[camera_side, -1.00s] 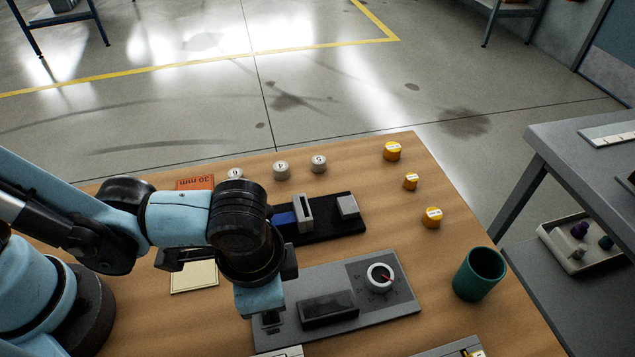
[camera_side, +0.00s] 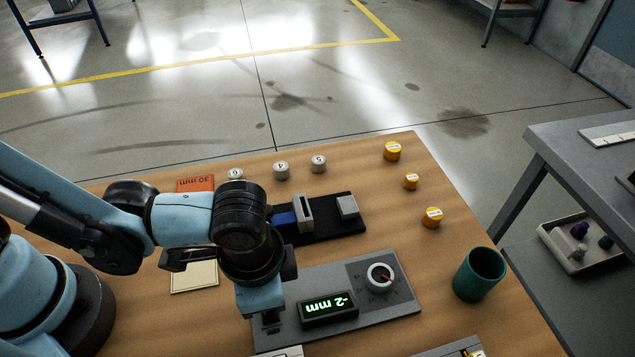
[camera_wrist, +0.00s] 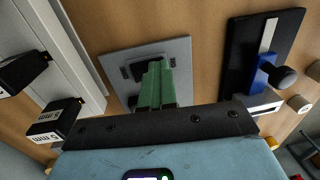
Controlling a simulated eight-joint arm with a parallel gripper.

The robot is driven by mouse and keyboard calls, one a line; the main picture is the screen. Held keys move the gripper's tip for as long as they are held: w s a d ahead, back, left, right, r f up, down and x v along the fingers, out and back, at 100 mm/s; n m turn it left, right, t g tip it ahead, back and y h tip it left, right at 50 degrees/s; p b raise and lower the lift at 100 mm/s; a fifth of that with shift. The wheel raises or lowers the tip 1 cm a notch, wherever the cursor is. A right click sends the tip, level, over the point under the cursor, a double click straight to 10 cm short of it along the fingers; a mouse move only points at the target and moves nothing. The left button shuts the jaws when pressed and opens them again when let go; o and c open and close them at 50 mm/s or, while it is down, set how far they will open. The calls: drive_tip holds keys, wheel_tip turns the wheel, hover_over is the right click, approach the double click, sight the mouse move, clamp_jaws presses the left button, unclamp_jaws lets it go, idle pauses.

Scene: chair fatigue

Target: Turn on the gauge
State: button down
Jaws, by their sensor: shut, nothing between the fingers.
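The gauge is a grey panel (camera_side: 352,278) on the wooden table, with a display (camera_side: 328,308) lit in green and reading "-2 mm" upside down in the side view. A white dial with a red pointer (camera_side: 381,277) sits at its far right part. In the wrist view the grey panel (camera_wrist: 181,58) lies under my gripper (camera_wrist: 157,72), whose green fingers are shut and empty over a small dark part of the panel. The fingers partly hide that part, and I cannot tell whether they touch it. In the side view my wrist mostly hides the fingers.
A black fixture (camera_side: 325,222) with a blue part stands behind the panel. A green cup (camera_side: 479,273) is to its right. Yellow-banded weights (camera_side: 432,218) and grey weights (camera_side: 281,170) stand farther back. An orange card (camera_side: 195,184) and a cream pad (camera_side: 195,277) lie left.

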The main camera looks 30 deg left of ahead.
drive_tip(key=shift+s+d+r, duration=0.2)
drive_tip(key=shift+s+d, duration=0.35)
wheel_tip(320, 180, up, 14)
drive_tip(key=w+a, duration=0.1)
drive_tip(key=shift+a, duration=0.15)
idle(0.7)
drive_tip(key=shift+w, duration=0.1)
drive_tip(key=w+a+f+n+t, duration=0.1)
drive_tip(key=w+a+n+t, duration=0.2)
drive_tip(key=a, duration=0.9)
drive_tip(key=w+a+f+n+t, duration=0.1)
drive_tip(key=w+a+n+t, duration=0.2)
drive_tip(key=a, duration=0.9)
drive_tip(key=w+n, duration=0.3)
drive_tip(key=shift+w+t+h, duration=0.3)
drive_tip(key=shift+h, duration=0.1)
